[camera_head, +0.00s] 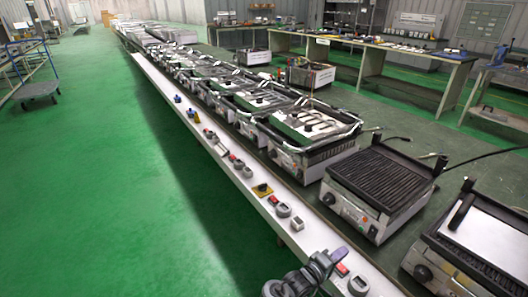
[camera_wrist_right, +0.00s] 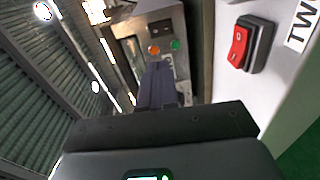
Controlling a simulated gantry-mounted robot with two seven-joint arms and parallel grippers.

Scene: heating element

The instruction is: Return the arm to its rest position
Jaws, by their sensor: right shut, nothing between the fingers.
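My right gripper (camera_head: 326,262) shows at the bottom of the head view, low over the near end of the long white bench strip. In the right wrist view its dark fingers (camera_wrist_right: 157,85) are together with nothing between them. A red rocker switch (camera_head: 341,269) lies just beside the gripper in the head view. A red switch in a dark housing (camera_wrist_right: 240,45) also shows at the right of the wrist view, apart from the fingers. Most of my right arm is out of the frame. My left gripper is not in view.
A long white strip (camera_head: 297,237) carries knobs and switches. Behind it stand a ribbed grill (camera_head: 381,180), a flat-plate grill (camera_head: 485,235) and a row of framed heating units (camera_head: 305,125).

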